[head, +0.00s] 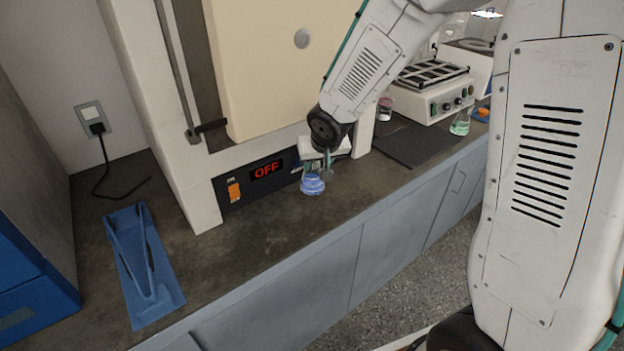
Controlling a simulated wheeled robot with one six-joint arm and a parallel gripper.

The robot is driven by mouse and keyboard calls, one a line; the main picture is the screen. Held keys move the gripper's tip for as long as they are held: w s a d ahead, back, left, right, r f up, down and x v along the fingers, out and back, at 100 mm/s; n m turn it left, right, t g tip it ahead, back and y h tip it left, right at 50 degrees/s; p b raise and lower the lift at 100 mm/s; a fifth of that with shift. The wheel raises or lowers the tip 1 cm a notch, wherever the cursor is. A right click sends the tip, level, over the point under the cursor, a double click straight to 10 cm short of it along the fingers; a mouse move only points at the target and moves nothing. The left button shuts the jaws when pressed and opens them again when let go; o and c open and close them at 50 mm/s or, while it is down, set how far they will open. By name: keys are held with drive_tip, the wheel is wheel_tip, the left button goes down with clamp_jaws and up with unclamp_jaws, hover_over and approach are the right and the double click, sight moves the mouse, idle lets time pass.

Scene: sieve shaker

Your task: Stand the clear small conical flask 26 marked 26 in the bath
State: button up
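My gripper (318,165) points down over the counter in front of the large cabinet with the lit OFF display. A small conical flask with blue in it (312,186) is directly below and between the fingertips, upright, at or just above the counter. The fingers are small and partly overlap its neck, so I cannot tell whether they grip it. No number 26 can be read on it. A white box-shaped unit with a dark gridded top (432,103), perhaps the bath, stands further back to the right. Another conical flask with greenish liquid (461,124) stands before it.
A dark flat mat (414,145) lies between the cabinet and the white unit. A blue holder (146,265) lies at the left. The counter front edge is close to the flask.

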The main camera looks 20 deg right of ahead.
sight(314, 169)
drive_tip(key=shift+w, duration=0.6)
drive_tip(key=w, duration=0.3)
drive_tip(key=shift+w+d+f, duration=0.15)
drive_tip(key=shift+w+d, duration=0.05)
drive_tip(key=shift+w+f, duration=0.25)
drive_tip(key=shift+f, duration=0.45)
drive_tip(key=shift+w+f, duration=0.35)
drive_tip(key=shift+f, duration=0.1)
clamp_jaws()
drive_tip(key=shift+r, duration=0.1)
